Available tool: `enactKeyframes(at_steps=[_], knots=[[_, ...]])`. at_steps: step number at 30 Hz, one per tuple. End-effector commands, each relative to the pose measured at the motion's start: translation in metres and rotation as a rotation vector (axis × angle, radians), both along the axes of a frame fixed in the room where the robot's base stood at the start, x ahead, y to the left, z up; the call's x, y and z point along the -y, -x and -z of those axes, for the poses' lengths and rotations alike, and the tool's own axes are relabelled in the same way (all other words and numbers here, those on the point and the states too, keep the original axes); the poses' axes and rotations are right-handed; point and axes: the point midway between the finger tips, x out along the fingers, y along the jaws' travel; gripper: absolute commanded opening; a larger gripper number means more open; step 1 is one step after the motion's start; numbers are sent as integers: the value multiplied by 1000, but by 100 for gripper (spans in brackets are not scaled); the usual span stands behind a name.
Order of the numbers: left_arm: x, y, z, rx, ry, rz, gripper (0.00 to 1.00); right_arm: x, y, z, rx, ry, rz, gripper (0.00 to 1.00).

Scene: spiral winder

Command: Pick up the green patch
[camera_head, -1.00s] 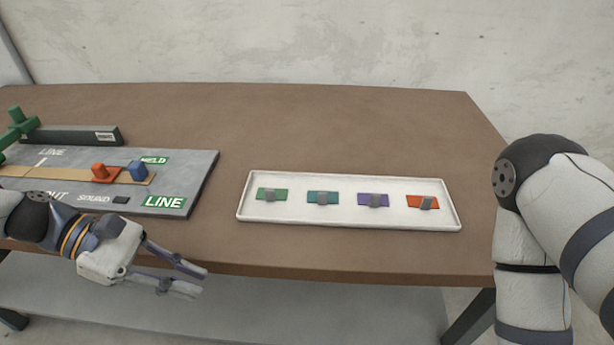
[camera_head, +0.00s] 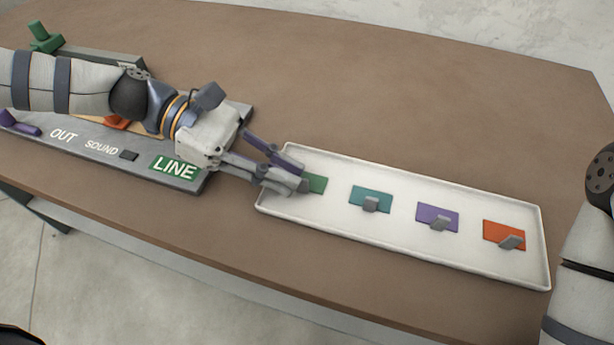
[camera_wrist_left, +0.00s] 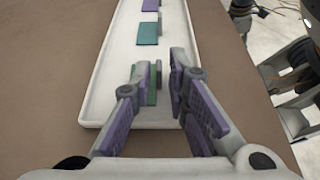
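The green patch (camera_head: 317,184) lies at the left end of the white tray (camera_head: 400,246), partly hidden by my left gripper in the head view. My left gripper (camera_head: 291,176) is over that end of the tray, its fingers reaching toward the patch. In the left wrist view the gripper's fingers (camera_wrist_left: 160,82) are spread apart, and the green patch (camera_wrist_left: 152,97) with its upright grey tab shows between them. I cannot tell whether a finger touches it. My right gripper is out of view; only part of my right arm shows at the right edge.
Teal (camera_head: 371,197), purple (camera_head: 437,216) and orange (camera_head: 504,234) patches with grey tabs lie in a row along the tray. A grey board (camera_head: 60,154) with labels lies left of the tray, under my left arm. The table behind the tray is clear.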

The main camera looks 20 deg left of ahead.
Motion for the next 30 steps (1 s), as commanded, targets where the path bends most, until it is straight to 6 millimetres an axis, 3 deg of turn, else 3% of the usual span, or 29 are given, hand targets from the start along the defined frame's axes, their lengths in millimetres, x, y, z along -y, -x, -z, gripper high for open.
enactKeyframes(at_steps=[1, 5, 10, 13, 23, 30], knots=[[8, 1, 9, -10, 0, 2, 15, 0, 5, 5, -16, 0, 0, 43], [20, 1, 11, -4, 0, 0, 15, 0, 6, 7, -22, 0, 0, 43], [20, 0, 9, -1, -1, -1, 15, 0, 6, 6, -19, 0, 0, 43], [20, 0, 9, -1, -1, -1, 0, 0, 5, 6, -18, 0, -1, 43], [20, 0, 9, 0, -1, -1, 0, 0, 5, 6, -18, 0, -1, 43], [24, 4, -13, 11, -1, 0, 0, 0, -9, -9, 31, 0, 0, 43]])
